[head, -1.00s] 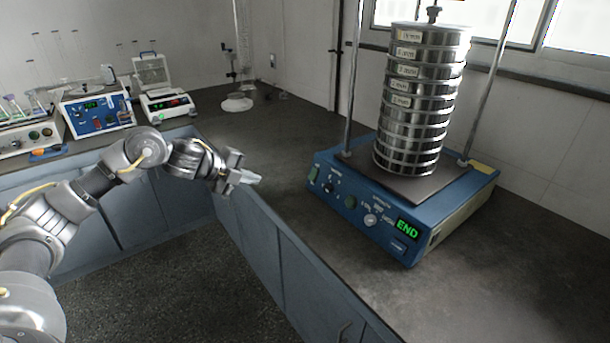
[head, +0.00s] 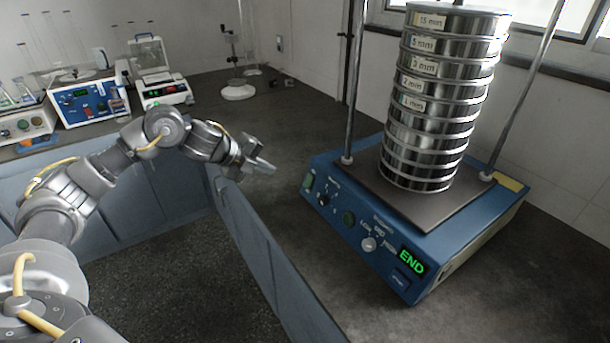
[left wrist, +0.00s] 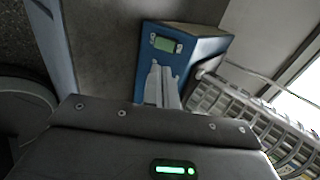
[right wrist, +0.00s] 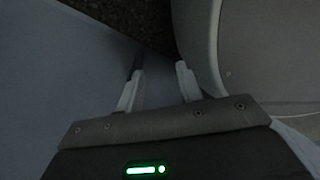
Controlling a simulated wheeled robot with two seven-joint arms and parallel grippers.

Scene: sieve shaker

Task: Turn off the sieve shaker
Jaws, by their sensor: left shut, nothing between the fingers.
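The sieve shaker (head: 430,225) has a blue base on the bench at the right of the head view, with a stack of labelled metal sieves (head: 443,100) upright on its plate. Its front panel carries a green switch (head: 308,181) at the left end, knobs, and a display (head: 411,262) lit with green "END". My left gripper (head: 264,166) is shut and empty, left of the switch end and apart from it. My right gripper (right wrist: 159,70) is open and empty, outside the head view.
Two metal rods (head: 352,80) rise from the shaker. A blue-and-white instrument (head: 90,103), a balance-like device (head: 163,92) and a stand (head: 237,90) are on the far bench. Bare bench (head: 285,125) lies behind my left gripper. Blue cabinet fronts (head: 245,235) drop below the bench edge.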

